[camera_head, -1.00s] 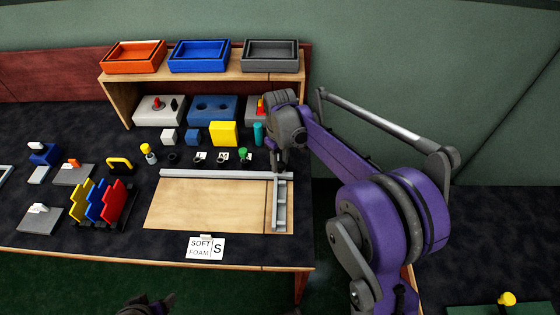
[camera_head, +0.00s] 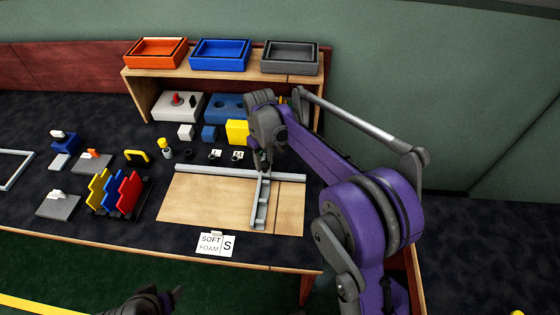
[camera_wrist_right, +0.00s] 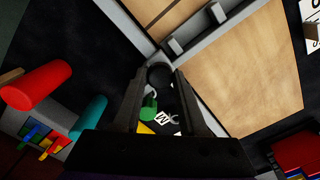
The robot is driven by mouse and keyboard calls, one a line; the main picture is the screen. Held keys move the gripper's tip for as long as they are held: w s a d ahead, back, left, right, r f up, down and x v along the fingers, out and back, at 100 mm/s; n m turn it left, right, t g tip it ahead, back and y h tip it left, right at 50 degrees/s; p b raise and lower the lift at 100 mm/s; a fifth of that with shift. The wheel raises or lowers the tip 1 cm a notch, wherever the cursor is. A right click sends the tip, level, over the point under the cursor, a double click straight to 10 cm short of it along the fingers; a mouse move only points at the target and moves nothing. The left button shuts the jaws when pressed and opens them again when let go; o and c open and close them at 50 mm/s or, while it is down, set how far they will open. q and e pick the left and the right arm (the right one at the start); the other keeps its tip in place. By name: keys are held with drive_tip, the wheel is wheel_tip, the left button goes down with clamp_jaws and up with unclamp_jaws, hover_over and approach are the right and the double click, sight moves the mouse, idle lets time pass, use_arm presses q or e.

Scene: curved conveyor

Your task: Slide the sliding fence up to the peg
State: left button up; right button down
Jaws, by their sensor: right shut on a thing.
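The sliding fence (camera_head: 259,206) is a grey ladder-like bar across the pale wooden board (camera_head: 205,200), right of the board's middle. Its back end meets a long grey rail (camera_head: 210,171) along the board's back edge. My right gripper (camera_head: 262,165) is at that back end, shut on the fence's dark round knob (camera_wrist_right: 160,74). The fence (camera_wrist_right: 192,40) and the rail (camera_wrist_right: 215,118) also show in the right wrist view. I cannot make out the peg; it may be hidden or too small. My left gripper (camera_head: 165,299) shows partly at the bottom edge, away from the board.
Behind the rail are a yellow block (camera_head: 237,131) and small white and blue blocks. A rack of coloured plates (camera_head: 115,192) stands left. The board is bare on both sides of the fence.

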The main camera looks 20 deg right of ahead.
drive_tip(key=shift+w+a, duration=0.1)
drive_tip(key=shift+a, duration=0.05)
drive_tip(key=shift+c, duration=2.3)
unclamp_jaws()
wheel_tip(320, 180, up, 11)
drive_tip(key=p, duration=0.1)
drive_tip(key=shift+f, duration=0.1)
drive_tip(key=s+d+r+m+t+p, duration=0.1)
drive_tip(key=s+r+p, duration=0.1)
drive_tip(key=s, duration=0.5)
drive_tip(key=s+d+r+m+t+p, duration=0.1)
drive_tip(key=s+r+t+p, duration=0.15)
drive_tip(key=s, duration=0.55)
drive_tip(key=s+f+m+t+p, duration=0.1)
drive_tip(key=s+f, duration=0.4)
drive_tip(key=s, duration=0.8)
drive_tip(key=shift+d+m+t+p, duration=0.4)
drive_tip(key=shift+t+p, duration=0.05)
drive_tip(key=shift+p, duration=0.2)
